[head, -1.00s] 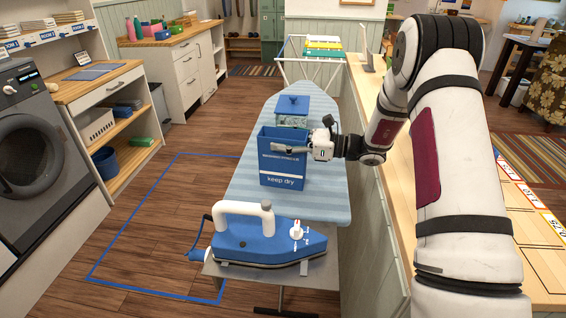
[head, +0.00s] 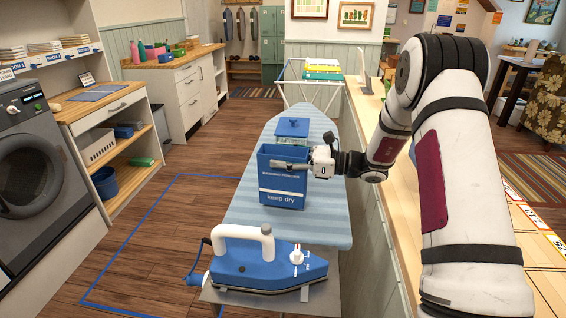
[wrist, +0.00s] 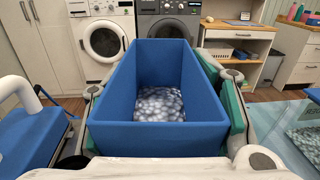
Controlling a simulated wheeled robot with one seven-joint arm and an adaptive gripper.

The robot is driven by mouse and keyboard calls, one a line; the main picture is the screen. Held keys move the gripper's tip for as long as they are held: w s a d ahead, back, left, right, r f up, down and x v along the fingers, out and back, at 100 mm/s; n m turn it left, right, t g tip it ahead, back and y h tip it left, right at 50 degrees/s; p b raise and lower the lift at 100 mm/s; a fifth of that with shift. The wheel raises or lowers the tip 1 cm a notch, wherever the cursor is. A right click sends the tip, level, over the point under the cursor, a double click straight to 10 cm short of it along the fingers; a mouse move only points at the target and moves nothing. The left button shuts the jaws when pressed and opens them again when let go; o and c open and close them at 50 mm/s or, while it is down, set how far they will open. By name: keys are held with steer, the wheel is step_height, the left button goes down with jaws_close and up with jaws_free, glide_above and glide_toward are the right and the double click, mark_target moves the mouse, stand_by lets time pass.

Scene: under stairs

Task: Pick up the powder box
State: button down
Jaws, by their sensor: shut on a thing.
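The powder box (head: 282,185) is a tall blue open-topped box marked "keep dry", upright over the striped ironing board. My gripper (head: 290,166) comes from the right and is shut on the powder box, with one finger across its front near the top. In the wrist view the box (wrist: 125,85) fills the middle between the fingers, and whitish grains show at its bottom. I cannot tell for sure whether its base is clear of the board.
A blue-lidded clear container (head: 292,127) stands close behind the box. A blue iron (head: 268,264) with a white handle stands at the board's near end. Bare striped board (head: 245,215) shows around the box. A long wooden counter (head: 405,210) runs along the right.

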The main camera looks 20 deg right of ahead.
steer(key=shift+r, duration=0.9)
steer(key=shift+d+r, duration=0.1)
steer(key=shift+d, duration=0.05)
steer(key=s+a+r+b+v, duration=0.1)
steer(key=s+v, duration=0.1)
steer(key=v, duration=1.3)
steer(key=shift+s+r, duration=0.2)
steer(key=shift+s, duration=0.25)
steer(key=c, duration=1.6)
jaws_free()
jaws_close()
